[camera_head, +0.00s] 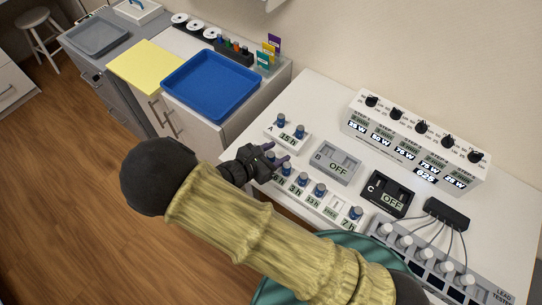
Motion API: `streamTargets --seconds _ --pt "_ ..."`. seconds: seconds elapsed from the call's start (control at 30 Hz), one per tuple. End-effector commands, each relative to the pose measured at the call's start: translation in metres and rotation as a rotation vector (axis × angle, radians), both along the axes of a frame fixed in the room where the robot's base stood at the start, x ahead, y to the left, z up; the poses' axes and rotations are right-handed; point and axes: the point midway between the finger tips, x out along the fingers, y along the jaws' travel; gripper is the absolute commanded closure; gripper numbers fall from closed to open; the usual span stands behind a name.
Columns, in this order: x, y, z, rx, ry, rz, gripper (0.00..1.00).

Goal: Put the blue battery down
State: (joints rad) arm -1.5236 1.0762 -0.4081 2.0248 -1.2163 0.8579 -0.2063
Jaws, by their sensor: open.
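Several blue batteries with pale tops stand in holders on the white table. Two blue batteries (300,131) stand in the holder marked A (290,141), which reads 15 h. More blue batteries (319,190) stand in a long white row of slots (332,207) at the table's front edge; one slot near its right end looks empty. My gripper (281,153) is open at the left end of this row, just in front of holder A. A blue battery (270,156) shows beside its fingers; I cannot tell whether it touches them. My arm hides part of the row's left end.
Grey box B (336,163) and black box C (389,195) both read OFF. A white knob panel (413,140) stands at the back. A wired lead tester (430,260) is at lower right. A blue tray (212,84) and yellow sheet (148,66) lie on the left cabinets.

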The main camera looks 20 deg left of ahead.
Motion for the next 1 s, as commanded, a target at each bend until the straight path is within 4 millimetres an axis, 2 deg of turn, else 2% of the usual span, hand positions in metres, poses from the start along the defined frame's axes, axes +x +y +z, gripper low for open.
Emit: streamTargets --seconds 0.47,0.57,0.73,1.0 --pt "-0.0001 0.0004 -0.0001 0.000 0.000 0.001 0.52" --pt "-0.0001 0.0004 -0.0001 0.000 0.000 0.001 0.68" --pt "-0.0001 0.0004 -0.0001 0.000 0.000 0.001 1.00" --pt "0.0000 0.0004 0.0008 0.001 -0.001 0.001 1.00"
